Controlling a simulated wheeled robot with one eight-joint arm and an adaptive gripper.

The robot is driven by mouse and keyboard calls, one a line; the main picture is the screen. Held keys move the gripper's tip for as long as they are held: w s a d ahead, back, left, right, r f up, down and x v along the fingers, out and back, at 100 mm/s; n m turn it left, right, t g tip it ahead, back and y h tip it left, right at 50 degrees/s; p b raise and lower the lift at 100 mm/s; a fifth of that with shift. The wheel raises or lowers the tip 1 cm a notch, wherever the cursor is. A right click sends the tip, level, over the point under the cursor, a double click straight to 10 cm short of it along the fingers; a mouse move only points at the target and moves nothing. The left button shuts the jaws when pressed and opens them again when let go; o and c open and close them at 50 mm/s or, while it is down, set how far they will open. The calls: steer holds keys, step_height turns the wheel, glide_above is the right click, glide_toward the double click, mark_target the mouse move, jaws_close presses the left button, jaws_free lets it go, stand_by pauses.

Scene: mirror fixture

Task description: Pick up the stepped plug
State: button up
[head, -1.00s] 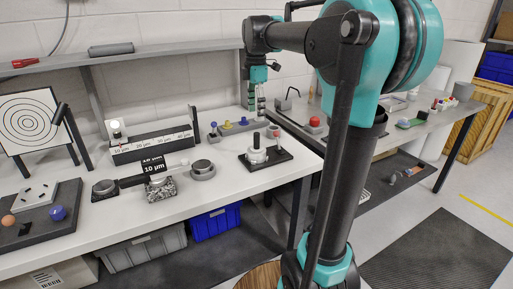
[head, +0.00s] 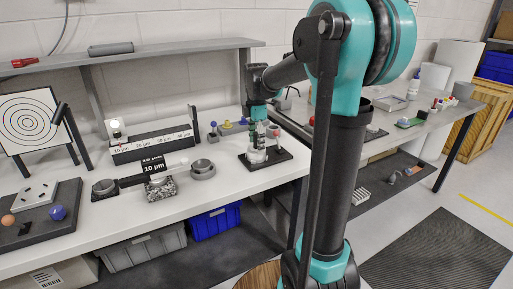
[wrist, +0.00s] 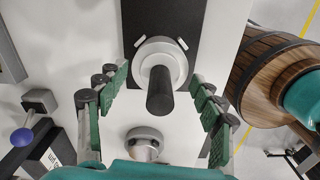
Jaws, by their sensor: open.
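The stepped plug has a pale round flange and a black cylindrical stem; in the wrist view the plug (wrist: 158,60) stands near the middle, its stem pointing at the camera. In the head view the plug (head: 256,157) is on a dark base plate (head: 281,156), its upper part mostly hidden by my fingers. My gripper (wrist: 160,98) is open, with its green-padded fingers on either side of the stem and visible gaps to both. In the head view my gripper (head: 262,138) is right over the plug.
A grey round collar (wrist: 145,138) is close below the plug in the wrist view. A blue-knobbed piece (wrist: 23,136) is at the left. In the head view a grey ring (head: 202,169) and a black boxed rack (head: 155,148) stand on the white bench left of my gripper.

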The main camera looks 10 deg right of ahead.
steer(key=shift+f, duration=0.15)
steer(key=c, duration=1.4)
